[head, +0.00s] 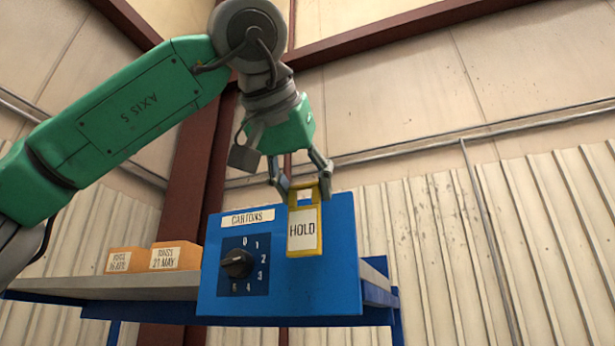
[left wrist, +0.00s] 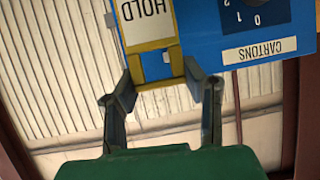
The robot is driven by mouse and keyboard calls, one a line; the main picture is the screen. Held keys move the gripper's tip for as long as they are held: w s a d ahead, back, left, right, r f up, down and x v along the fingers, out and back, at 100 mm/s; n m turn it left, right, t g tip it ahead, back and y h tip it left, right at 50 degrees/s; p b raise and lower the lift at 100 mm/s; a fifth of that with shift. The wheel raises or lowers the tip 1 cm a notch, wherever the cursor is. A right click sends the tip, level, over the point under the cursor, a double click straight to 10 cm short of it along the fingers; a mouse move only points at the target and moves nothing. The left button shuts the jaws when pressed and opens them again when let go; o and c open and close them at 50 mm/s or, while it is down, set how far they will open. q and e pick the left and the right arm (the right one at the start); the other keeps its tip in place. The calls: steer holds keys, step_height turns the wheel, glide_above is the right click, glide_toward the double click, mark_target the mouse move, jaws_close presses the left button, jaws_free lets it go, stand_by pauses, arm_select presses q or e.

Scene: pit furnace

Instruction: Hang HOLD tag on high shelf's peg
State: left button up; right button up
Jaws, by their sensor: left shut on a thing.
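The yellow-framed HOLD tag (head: 304,229) is upright in front of the blue panel's upper right in the head view. My left gripper (head: 304,186) is shut on the top of the tag from above. In the left wrist view the tag (left wrist: 150,25) appears upside down, with its top end between the two fingers (left wrist: 163,85). The blue panel (head: 330,290) is on the front of the high shelf (head: 110,288). I cannot tell whether the tag touches the panel. My right gripper is not in view.
The panel carries a CARTONS label (head: 247,217) and a black dial (head: 238,263) with numbers, left of the tag. Two orange boxes (head: 175,256) (head: 126,260) stand on the shelf to the left. A brown column rises behind. The space right of the panel is clear.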

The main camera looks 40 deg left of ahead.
arm_select(q)
steer(key=shift+w+a+f, duration=0.1)
steer(key=shift+w+a, duration=0.1)
steer(key=shift+a, duration=0.35)
steer(key=shift+w+a+f, duration=0.1)
steer(key=shift+w+a, duration=0.1)
steer(key=shift+a, duration=0.35)
steer(key=shift+w+a, duration=0.3)
steer(key=shift+a, duration=0.25)
steer(key=shift+w+d, duration=1)
steer(key=shift+w, duration=0.4)
steer(key=shift+w+a+f, duration=0.2)
steer(key=shift+w+a, duration=0.2)
steer(key=shift+a, duration=0.1)
steer(key=shift+f, duration=0.1)
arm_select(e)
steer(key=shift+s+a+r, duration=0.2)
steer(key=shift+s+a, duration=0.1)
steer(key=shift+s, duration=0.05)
